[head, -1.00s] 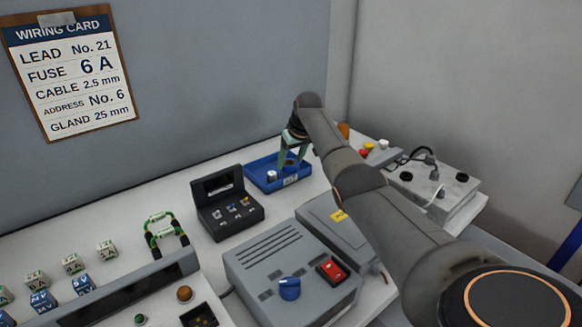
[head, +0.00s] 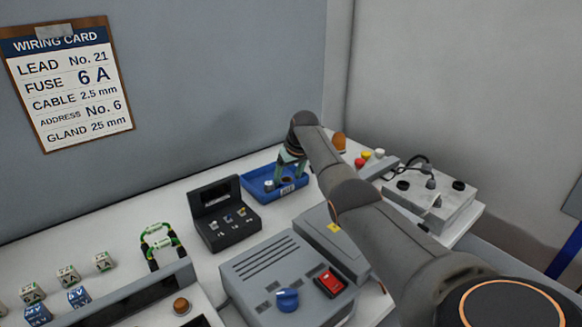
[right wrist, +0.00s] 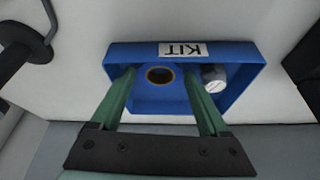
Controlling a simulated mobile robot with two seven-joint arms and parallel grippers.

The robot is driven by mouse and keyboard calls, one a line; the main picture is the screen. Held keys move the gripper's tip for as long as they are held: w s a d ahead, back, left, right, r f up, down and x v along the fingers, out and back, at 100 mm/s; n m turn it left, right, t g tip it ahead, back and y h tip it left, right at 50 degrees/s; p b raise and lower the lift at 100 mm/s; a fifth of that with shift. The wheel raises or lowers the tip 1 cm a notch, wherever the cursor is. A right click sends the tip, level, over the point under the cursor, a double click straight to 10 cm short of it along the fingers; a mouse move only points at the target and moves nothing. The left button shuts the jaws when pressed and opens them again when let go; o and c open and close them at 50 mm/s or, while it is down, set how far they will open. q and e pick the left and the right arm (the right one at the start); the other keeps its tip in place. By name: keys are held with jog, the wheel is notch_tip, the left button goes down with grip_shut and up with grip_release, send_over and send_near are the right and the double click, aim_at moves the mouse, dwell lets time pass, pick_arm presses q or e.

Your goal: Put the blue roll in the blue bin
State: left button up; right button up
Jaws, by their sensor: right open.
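The blue bin (head: 262,192) is a shallow tray at the back of the bench; its KIT label shows in the right wrist view (right wrist: 183,49). My right gripper (head: 290,180) reaches down over it. In the right wrist view its two green fingers (right wrist: 160,72) are open. The blue roll (right wrist: 160,89), a ring with a tan core and dark hole, shows inside the bin's outline between the fingers. I cannot tell whether it touches the fingers or the bin floor. A pale cylinder (right wrist: 214,77) is in the bin beside it. My left gripper is out of view.
A black case (head: 228,226) stands left of the bin. A grey box with a blue knob (head: 288,300) and a red switch is in front. A grey junction box (head: 432,205) and coloured buttons are to the right. A green looped item (head: 160,243) stands further left.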

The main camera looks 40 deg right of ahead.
jog(key=v, duration=1.1)
jog(key=shift+s+r+p, duration=0.2)
jog(key=shift+r+p, duration=0.2)
jog(key=shift+p, duration=0.05)
